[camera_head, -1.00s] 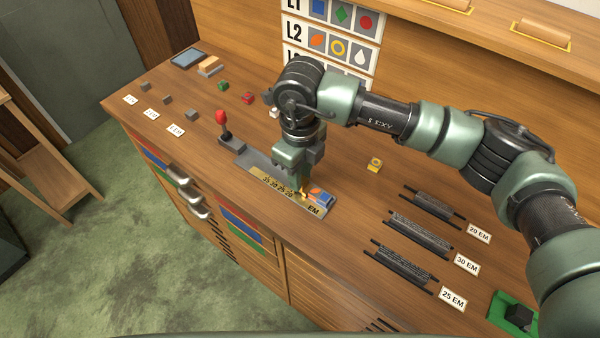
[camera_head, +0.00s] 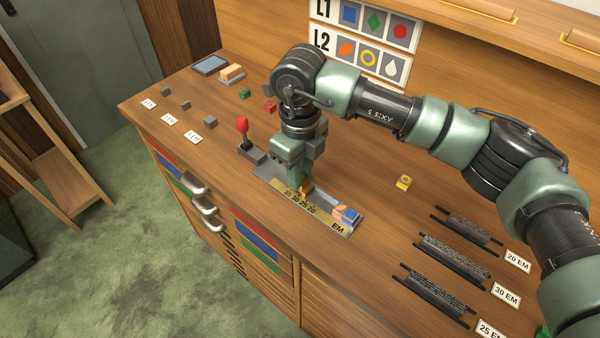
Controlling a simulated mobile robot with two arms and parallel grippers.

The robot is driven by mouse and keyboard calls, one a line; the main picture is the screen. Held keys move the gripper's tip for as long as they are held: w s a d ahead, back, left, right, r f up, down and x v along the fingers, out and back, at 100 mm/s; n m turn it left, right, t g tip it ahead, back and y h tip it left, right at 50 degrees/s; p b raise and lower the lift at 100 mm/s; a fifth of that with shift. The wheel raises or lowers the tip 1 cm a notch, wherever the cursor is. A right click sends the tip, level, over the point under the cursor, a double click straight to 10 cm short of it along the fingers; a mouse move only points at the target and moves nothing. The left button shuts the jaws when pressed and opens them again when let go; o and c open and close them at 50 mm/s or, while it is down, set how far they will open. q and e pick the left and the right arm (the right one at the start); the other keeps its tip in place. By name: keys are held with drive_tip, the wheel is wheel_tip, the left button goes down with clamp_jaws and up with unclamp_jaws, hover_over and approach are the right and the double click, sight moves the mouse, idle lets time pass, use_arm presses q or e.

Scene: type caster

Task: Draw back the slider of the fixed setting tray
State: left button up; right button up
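The fixed setting tray (camera_head: 343,231) lies along the front of the bench, with a gold scale marked 35, 30, 25, 20 and EM. Small orange and blue blocks (camera_head: 346,214) sit at its right end. The brass slider (camera_head: 306,190) stands in the channel left of these blocks, with bare channel between. My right gripper (camera_head: 303,186) reaches down from above and is shut on the slider; its fingertips are partly hidden by the gripper body. A red-knobbed lever (camera_head: 242,130) stands at the tray's left end. My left gripper is not in view.
Dark type racks (camera_head: 455,258) with 20, 30 and 25 EM labels lie at the right. Several small blocks, labels and a blue-grey pad (camera_head: 210,65) lie at the left. Drawer handles (camera_head: 204,207) stick out in front.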

drive_tip(key=o, duration=0.3)
drive_tip(key=shift+w+r, duration=0.1)
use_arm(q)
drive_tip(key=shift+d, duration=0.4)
use_arm(e)
drive_tip(key=shift+a, duration=0.1)
wheel_tip(320, 180, up, 8)
drive_tip(key=shift+f+b, duration=0.15)
drive_tip(key=shift+b, duration=0.65)
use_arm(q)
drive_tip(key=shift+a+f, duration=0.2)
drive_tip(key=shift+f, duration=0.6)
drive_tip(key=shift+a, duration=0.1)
